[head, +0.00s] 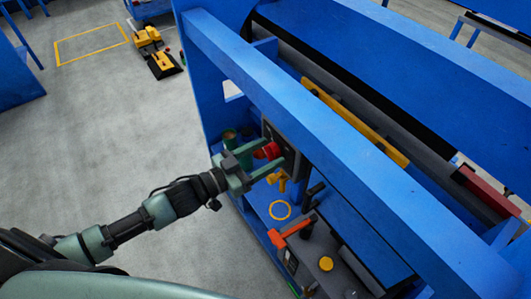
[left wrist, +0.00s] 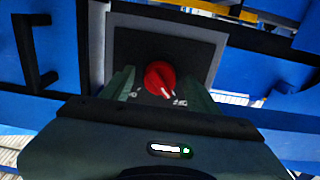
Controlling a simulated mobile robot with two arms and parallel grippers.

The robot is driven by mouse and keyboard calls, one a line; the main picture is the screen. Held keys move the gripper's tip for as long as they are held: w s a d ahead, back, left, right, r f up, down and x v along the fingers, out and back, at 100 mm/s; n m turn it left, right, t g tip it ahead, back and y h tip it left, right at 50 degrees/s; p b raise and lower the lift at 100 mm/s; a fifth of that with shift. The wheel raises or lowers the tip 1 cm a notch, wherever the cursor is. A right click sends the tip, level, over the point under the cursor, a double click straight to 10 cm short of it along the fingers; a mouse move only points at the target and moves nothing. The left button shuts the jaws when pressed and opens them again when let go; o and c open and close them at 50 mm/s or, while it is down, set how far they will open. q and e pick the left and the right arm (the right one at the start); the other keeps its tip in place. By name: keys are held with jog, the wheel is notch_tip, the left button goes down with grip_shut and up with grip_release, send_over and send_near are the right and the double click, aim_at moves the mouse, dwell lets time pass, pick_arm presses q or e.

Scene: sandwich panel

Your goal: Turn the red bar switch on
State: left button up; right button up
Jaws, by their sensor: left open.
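The red bar switch (left wrist: 160,78) is a round red knob with a raised bar, mounted on a dark plate. In the left wrist view its pale pointer mark points down and slightly right, between small white markings on the plate. In the head view the red switch (head: 268,151) shows between the fingers of my left gripper (head: 262,157). My left gripper is open, with one finger on each side of the knob; it also shows in the left wrist view (left wrist: 160,95). I cannot tell whether the fingers touch the knob. My right gripper is not in view.
The dark switch panel (head: 284,138) is on a blue workbench frame (head: 330,140). Below it are a yellow valve-like part (head: 278,180), a yellow ring (head: 280,210) and an orange-handled tool (head: 291,232).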

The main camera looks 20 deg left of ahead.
pick_arm(q)
grip_shut()
jog(key=shift+m, duration=0.4)
jog(key=m+b, duration=0.1)
jog(key=m, duration=1.6)
dwell(0.5)
grip_release()
